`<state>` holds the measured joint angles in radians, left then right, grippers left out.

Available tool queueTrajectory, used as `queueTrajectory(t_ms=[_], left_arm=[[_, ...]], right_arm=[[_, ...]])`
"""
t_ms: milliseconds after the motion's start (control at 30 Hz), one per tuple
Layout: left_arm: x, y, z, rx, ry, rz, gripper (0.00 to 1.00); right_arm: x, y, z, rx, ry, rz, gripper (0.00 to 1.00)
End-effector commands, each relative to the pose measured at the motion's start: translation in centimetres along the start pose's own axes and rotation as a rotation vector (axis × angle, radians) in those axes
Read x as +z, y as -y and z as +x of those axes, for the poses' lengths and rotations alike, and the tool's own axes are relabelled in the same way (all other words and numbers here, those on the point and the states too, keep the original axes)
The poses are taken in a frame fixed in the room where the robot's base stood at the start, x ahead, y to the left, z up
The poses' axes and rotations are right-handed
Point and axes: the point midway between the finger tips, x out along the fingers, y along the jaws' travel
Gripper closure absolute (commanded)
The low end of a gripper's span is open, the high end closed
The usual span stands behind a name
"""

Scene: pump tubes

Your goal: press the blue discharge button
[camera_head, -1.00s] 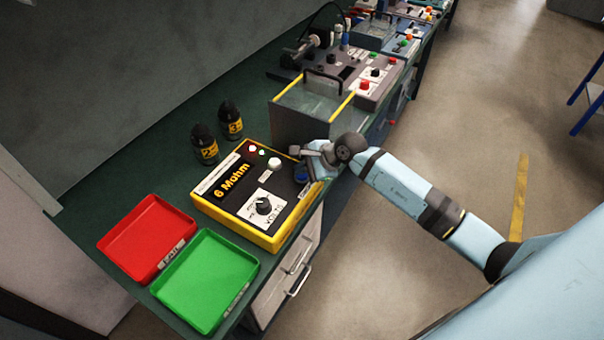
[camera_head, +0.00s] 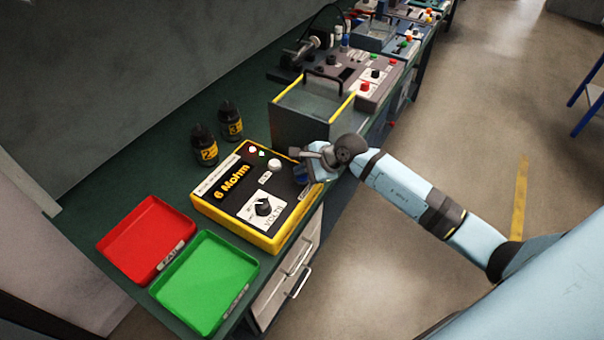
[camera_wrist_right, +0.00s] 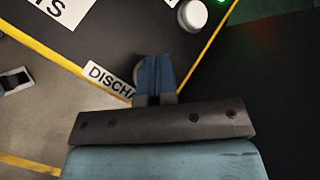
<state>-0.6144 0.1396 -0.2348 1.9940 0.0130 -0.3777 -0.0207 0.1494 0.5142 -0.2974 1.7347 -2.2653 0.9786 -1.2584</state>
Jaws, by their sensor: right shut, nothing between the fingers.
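The yellow-edged meter box (camera_head: 283,238) has a black top and reads "6 Mohm". My right gripper (camera_head: 302,169) is at the box's right corner, fingers pointing down. In the right wrist view its shut blue fingers (camera_wrist_right: 155,76) are empty and stand over the spot beside the white "DISCHA…" label (camera_wrist_right: 107,79). The discharge button is mostly hidden behind the fingers; only a greyish curved edge (camera_wrist_right: 138,72) shows at their left. I cannot tell whether the fingertips touch it. My left gripper is out of view.
A white button (camera_wrist_right: 194,14) and a black dial (camera_head: 263,207) are on the box. An open case (camera_head: 305,118) with yellow edges stands just behind the gripper. Red (camera_head: 145,233) and green (camera_head: 207,282) trays and two dark bottles (camera_head: 204,146) are on the bench.

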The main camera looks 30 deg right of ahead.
Motion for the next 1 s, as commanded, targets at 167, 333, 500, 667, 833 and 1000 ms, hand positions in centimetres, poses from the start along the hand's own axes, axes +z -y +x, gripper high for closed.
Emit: queueTrajectory(t_ms=[167, 333, 500, 667, 833, 1000], left_arm=[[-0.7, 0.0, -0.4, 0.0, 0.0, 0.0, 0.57], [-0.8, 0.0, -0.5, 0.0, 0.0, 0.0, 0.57], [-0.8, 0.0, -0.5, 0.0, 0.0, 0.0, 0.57], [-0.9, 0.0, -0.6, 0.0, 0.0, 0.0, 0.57], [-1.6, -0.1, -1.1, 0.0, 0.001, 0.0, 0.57], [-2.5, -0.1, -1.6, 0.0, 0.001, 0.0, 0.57]], right_arm=[[0.6, 0.7, -0.9, 0.0, 0.0, -0.002, 1.0], [0.8, 0.8, -1.2, 0.0, 0.0, -0.001, 1.0], [0.8, 0.8, -1.1, 0.0, 0.0, -0.001, 1.0], [1.0, 1.0, -1.4, -0.001, 0.0, -0.001, 1.0], [1.7, 1.8, -2.4, -0.001, 0.0, -0.001, 1.0], [2.6, 2.6, -3.6, 0.0, 0.0, -0.002, 1.0]])
